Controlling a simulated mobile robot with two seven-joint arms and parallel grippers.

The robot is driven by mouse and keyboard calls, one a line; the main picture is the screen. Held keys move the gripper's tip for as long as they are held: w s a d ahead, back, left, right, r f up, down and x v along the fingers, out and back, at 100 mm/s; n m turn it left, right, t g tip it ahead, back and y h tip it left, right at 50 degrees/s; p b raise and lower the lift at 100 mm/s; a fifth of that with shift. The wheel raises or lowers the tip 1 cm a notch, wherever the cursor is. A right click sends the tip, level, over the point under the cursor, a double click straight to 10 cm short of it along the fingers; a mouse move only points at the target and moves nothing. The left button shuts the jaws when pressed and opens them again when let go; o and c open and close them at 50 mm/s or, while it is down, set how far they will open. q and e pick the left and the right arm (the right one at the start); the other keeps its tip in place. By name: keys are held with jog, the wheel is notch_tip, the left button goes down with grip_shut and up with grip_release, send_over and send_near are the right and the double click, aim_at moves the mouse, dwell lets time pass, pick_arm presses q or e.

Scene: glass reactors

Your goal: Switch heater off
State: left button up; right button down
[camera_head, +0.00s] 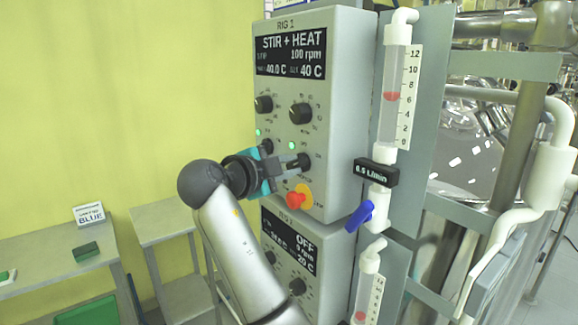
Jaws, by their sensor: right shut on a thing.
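The upper control box (342,120), labelled RIG 1, has a display (291,53) reading STIR + HEAT, 100 rpm, 40.0 C and 40 C. Below it are two upper black knobs, left (263,104) and right (300,113). Two lower black knobs, left (267,146) and right (304,161), each have a lit green lamp above. My right gripper (292,165) comes from the left, its fingers closed at the lower right knob and partly hiding it. The small labels by the knobs are too small to read. My left gripper is not in view.
A red emergency button (295,200) on a yellow base sits just under the gripper. A second box (288,250) below reads OFF. A flow meter (395,90) with a blue valve handle (360,216) stands at right. Tables (60,262) are at lower left.

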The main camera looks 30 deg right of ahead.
jog(key=shift+n, duration=0.3)
dwell(0.4)
jog(key=shift+r+n+g+y+p, duration=0.3)
jog(key=shift+n+g+p, duration=0.4)
jog(key=shift+n+p, duration=0.45)
jog(key=shift+w+n+g+p, duration=0.15)
jog(key=shift+n+g+p, duration=0.55)
jog(key=shift+n+p, duration=0.3)
jog(key=shift+w+n+g+p, duration=0.1)
jog(key=shift+n+g+p, duration=0.5)
jog(key=shift+n+p, duration=0.25)
jog(key=shift+n+g+p, duration=0.6)
jog(key=shift+n+p, duration=0.15)
jog(key=shift+n, duration=0.15)
jog(key=shift+f, duration=0.1)
jog(key=c, duration=0.8)
grip_release()
